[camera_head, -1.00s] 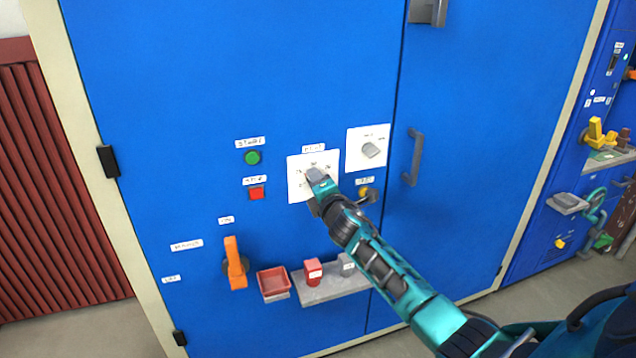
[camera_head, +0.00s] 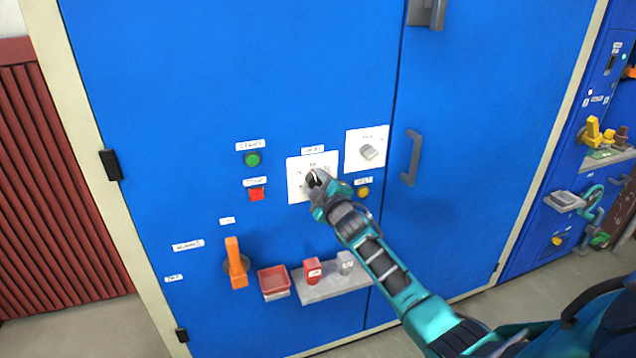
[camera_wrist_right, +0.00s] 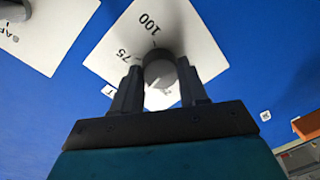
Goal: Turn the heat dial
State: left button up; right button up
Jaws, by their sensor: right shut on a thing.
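The heat dial is a grey knob on a white plate (camera_head: 298,191) with a printed scale, on the blue cabinet front. In the head view my right gripper (camera_head: 316,179) is at the dial and covers most of it. In the right wrist view the round grey knob (camera_wrist_right: 160,72) sits between the two fingers of my right gripper (camera_wrist_right: 159,88), which is shut on it. The marks 75 and 100 are readable on the plate there. A pale line shows on the knob. My left gripper is not in view.
A second knob (camera_head: 368,152) on its own plate is to the upper right. A green button (camera_head: 252,159), a red button (camera_head: 257,194) and a yellow button (camera_head: 363,191) are close by. An orange lever (camera_head: 236,262) and a small shelf (camera_head: 330,287) are below. A door handle (camera_head: 412,158) stands out at right.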

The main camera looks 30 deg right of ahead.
jog(key=shift+m, duration=0.7)
jog(key=o, duration=1.1)
jog(key=shift+c, duration=0.2)
jog(key=f+p+v, duration=0.1)
jog(key=v, duration=1.2)
jog(key=shift+r+p, duration=0.3)
jog(key=shift+r, duration=0.15)
